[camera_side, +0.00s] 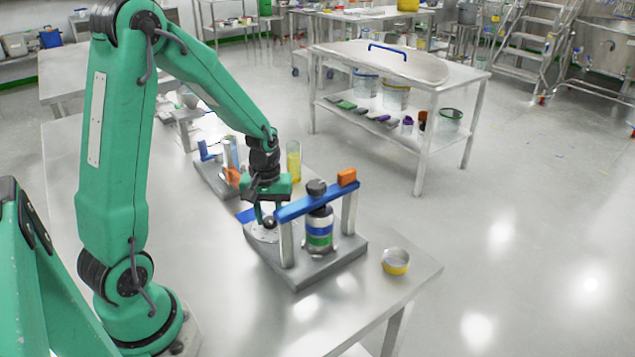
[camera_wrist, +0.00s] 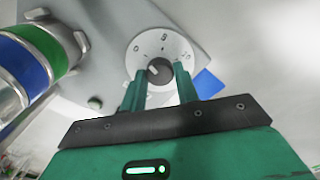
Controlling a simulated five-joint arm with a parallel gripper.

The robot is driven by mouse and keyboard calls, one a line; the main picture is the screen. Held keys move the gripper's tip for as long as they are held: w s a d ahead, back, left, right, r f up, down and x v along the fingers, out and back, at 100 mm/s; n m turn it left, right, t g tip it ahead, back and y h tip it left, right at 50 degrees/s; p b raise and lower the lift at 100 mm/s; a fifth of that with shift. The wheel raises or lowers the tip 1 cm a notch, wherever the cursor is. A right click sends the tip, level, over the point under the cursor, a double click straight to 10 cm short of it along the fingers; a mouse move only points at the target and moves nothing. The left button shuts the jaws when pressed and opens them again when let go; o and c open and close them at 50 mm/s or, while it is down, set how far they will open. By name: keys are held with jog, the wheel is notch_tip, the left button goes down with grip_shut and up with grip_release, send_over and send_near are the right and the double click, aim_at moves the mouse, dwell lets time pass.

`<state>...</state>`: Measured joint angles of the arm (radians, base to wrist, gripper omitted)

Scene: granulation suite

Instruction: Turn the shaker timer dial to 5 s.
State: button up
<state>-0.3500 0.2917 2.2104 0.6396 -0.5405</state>
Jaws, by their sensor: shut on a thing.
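The timer dial's dark round knob (camera_wrist: 160,71) sits in the middle of a pale disc (camera_wrist: 146,47) in the wrist view. The disc has marks: a 0 at left, a blurred figure at top and what looks like 10 at right. A small light mark shows on the knob's left side; its exact reading is unclear. My gripper (camera_wrist: 160,75) has one green finger on each side of the knob and is shut on it. In the side view my gripper (camera_side: 264,212) reaches down to the knob (camera_side: 269,222), beside the shaker (camera_side: 310,268).
An orange block (camera_side: 347,177) tops the bar's end. A yellow-filled cylinder (camera_side: 294,165) stands behind; a small bowl (camera_side: 396,262) sits at the right.

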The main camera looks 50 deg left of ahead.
aim_at(270, 219)
jog(key=m, duration=0.9)
jog(key=shift+m, duration=0.3)
dwell(0.3)
jog(key=o, duration=1)
jog(key=shift+c, duration=0.2)
jog(key=shift+r, duration=0.1)
jog(key=shift+r, duration=3.85)
